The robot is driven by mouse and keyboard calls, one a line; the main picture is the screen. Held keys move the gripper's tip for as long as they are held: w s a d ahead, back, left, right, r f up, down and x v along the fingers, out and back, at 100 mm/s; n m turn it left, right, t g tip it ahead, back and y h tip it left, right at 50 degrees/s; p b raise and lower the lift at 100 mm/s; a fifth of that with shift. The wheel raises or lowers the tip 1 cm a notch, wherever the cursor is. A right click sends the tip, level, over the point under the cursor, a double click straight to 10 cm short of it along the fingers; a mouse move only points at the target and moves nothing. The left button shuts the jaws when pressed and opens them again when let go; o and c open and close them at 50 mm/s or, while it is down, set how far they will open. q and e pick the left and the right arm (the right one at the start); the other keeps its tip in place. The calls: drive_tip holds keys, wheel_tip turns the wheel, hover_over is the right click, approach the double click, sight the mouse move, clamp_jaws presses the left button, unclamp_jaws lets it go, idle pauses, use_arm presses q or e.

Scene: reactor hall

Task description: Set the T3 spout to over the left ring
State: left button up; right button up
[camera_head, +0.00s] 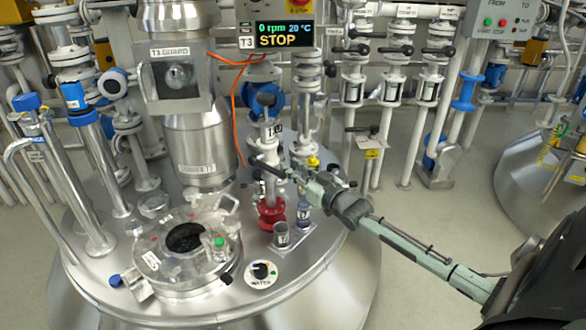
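The T3 reactor's steel lid (330,235) fills the middle of the view. On it stands a white valve column with a T3 tag (274,131) and a red base (271,214). A dark bar-like handle (266,168) sticks out of this column. My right gripper (289,172) is at the column, at the right end of this handle; its fingers are small and overlap the handle, so their grip is unclear. Two small cups stand beside the red base: a grey one (281,236) and a bluish one (303,214). I cannot make out the spout's outlet or the rings. My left gripper is out of view.
An open round manhole (186,238) lies left of the cups, and a WATER dial (262,274) in front. The T3 display (285,34) reads 0 rpm, 20 °C, STOP. An orange cable (234,95) hangs behind the column. Pipes and valves crowd the back; floor shows right.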

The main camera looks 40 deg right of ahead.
drive_tip(key=shift+c, duration=0.3)
clamp_jaws()
